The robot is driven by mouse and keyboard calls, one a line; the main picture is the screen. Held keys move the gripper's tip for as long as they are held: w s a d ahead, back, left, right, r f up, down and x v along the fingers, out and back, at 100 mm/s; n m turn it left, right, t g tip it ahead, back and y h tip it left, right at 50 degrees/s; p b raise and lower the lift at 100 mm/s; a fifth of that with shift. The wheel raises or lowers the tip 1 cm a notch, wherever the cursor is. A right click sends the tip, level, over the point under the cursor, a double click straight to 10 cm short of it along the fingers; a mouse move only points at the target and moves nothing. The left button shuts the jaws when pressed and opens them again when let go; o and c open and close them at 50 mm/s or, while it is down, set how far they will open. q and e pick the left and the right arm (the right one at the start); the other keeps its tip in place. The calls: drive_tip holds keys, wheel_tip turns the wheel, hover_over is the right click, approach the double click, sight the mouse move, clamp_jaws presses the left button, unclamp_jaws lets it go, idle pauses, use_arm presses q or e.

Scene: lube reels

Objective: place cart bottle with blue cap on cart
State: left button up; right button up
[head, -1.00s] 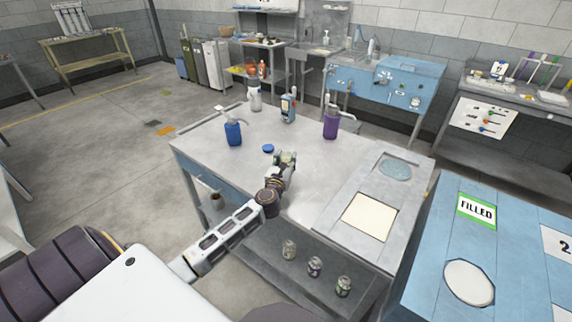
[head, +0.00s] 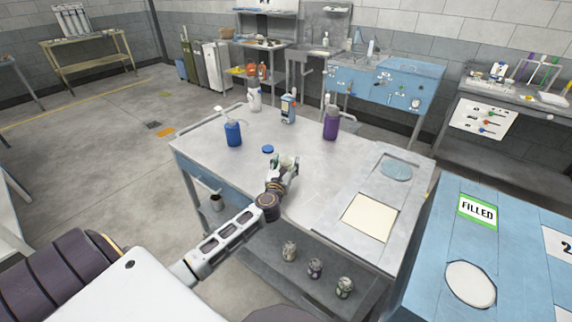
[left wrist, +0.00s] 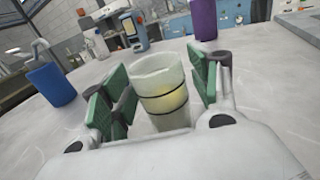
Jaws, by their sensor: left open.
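A translucent, open-topped bottle (left wrist: 160,88) with yellowish contents and dark bands stands on the grey metal table (head: 190,145). My left gripper (left wrist: 158,95) is open, with its green-padded fingers on both sides of the bottle; I cannot tell whether they touch it. In the head view the left gripper (head: 282,170) is over the table's front edge and partly hides the bottle. A blue-topped unit (head: 425,260), perhaps the cart, stands at right with a green "FILLED" label (head: 477,211). My right gripper is not in view.
Several small jars sit on the lower shelf.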

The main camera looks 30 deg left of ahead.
use_arm(q)
drive_tip(key=shift+r, duration=0.15)
drive_tip(key=shift+b+v, duration=0.3)
drive_tip(key=shift+v, duration=5.75)
